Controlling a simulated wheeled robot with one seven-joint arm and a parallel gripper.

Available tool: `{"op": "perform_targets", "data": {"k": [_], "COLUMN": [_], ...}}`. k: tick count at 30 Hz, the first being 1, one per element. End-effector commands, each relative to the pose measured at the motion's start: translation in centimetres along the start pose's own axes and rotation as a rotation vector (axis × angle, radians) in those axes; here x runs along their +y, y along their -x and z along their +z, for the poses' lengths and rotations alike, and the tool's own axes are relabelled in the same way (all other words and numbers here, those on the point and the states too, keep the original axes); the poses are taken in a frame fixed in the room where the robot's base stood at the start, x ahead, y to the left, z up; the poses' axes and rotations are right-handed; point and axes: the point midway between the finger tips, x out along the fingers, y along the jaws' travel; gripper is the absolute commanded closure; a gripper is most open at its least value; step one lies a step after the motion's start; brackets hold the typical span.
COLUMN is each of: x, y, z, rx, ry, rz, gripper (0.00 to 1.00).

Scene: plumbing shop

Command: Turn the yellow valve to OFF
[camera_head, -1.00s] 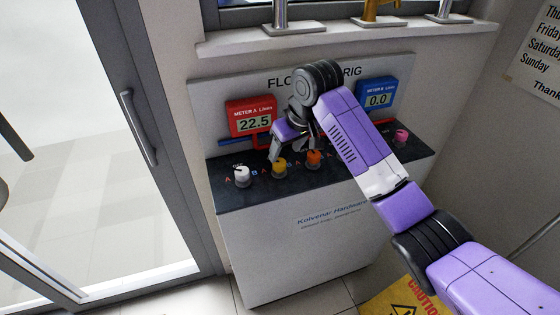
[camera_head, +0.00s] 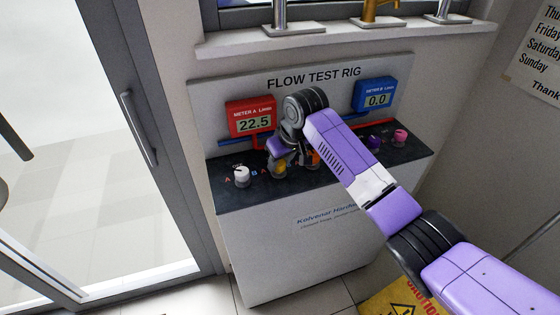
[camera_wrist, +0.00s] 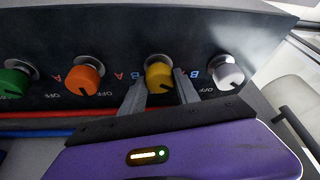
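The yellow valve (camera_wrist: 159,75) is a round knob on the dark panel of the flow test rig, between the orange valve (camera_wrist: 84,77) and the white valve (camera_wrist: 228,73) in the wrist view. A dark pointer mark shows on its face. My gripper (camera_wrist: 160,90) has one finger on each side of the yellow valve. A small gap seems to show beside the knob, and I cannot tell whether either finger touches it. In the head view, my gripper (camera_head: 281,167) largely hides the yellow valve.
The red meter A (camera_head: 250,118) reads 22.5 and the blue meter B (camera_head: 375,96) reads 0.0. The white valve (camera_head: 241,176) stands close on the left, with pink (camera_head: 400,136) and purple (camera_head: 374,141) knobs to the right. A green valve (camera_wrist: 16,80) also shows in the wrist view.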

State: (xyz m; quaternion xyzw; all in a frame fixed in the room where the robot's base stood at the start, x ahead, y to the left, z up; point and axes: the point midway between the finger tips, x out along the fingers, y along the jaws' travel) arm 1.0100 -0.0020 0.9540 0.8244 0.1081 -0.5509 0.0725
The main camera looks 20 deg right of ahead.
Motion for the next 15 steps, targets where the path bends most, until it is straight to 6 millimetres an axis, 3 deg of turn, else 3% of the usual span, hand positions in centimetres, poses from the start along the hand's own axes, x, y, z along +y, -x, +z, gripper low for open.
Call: {"op": "perform_targets", "data": {"k": [1, 3, 4, 15], "x": [0.0, 0.0, 0.0, -0.22], "y": [0.01, 0.01, 0.01, 0.18], "z": [0.0, 0.0, 0.0, -0.06], "rx": [0.0, 0.0, 0.0, -0.001], "ry": [0.0, 0.0, 0.0, -0.062], "rz": [0.0, 0.0, 0.0, 0.024], "gripper": [0.84, 0.98, 1.0, 1.0]}}
